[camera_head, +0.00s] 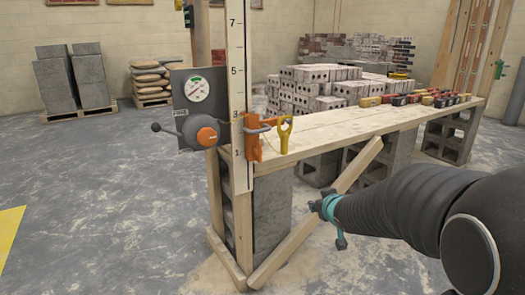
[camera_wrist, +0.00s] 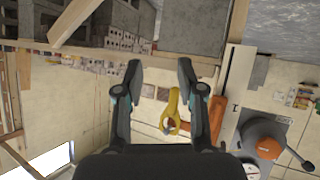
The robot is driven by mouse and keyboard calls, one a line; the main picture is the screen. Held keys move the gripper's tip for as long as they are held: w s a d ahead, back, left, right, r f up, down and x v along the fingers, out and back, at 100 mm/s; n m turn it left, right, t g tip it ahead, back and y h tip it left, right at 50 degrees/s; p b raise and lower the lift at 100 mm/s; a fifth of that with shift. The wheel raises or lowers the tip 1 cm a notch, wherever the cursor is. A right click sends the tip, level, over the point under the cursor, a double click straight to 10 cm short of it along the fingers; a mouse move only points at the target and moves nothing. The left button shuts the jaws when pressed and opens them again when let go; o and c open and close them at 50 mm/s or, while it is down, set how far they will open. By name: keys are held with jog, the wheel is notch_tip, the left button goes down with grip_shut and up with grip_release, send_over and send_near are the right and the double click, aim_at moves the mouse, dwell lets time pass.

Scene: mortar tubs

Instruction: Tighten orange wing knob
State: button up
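A round orange knob (camera_head: 206,135) sits at the centre of a dark grey hub with a ball-ended lever on a grey panel; it also shows in the wrist view (camera_wrist: 269,148). Beside it, an orange bracket (camera_head: 252,140) with a grey bar is on the upright ruled board; I cannot make out clear wings on either orange part. The bracket is partly behind my finger in the wrist view (camera_wrist: 216,115). My gripper (camera_wrist: 158,64) is open and empty. It is in front of the bench, right of and below both orange parts, touching neither.
A white dial gauge (camera_head: 196,89) is above the knob. A wooden bench (camera_head: 340,125) and slanted brace (camera_head: 320,210) are beyond my gripper.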

jog(key=w+a+r+n+t+y, duration=0.2)
jog(key=w+a+r+y, duration=0.1)
jog(key=a+r+y, duration=0.15)
jog(key=n+t+y, duration=0.1)
jog(key=y, duration=0.3)
send_near(261, 148)
jog(key=x, duration=1)
grip_shut()
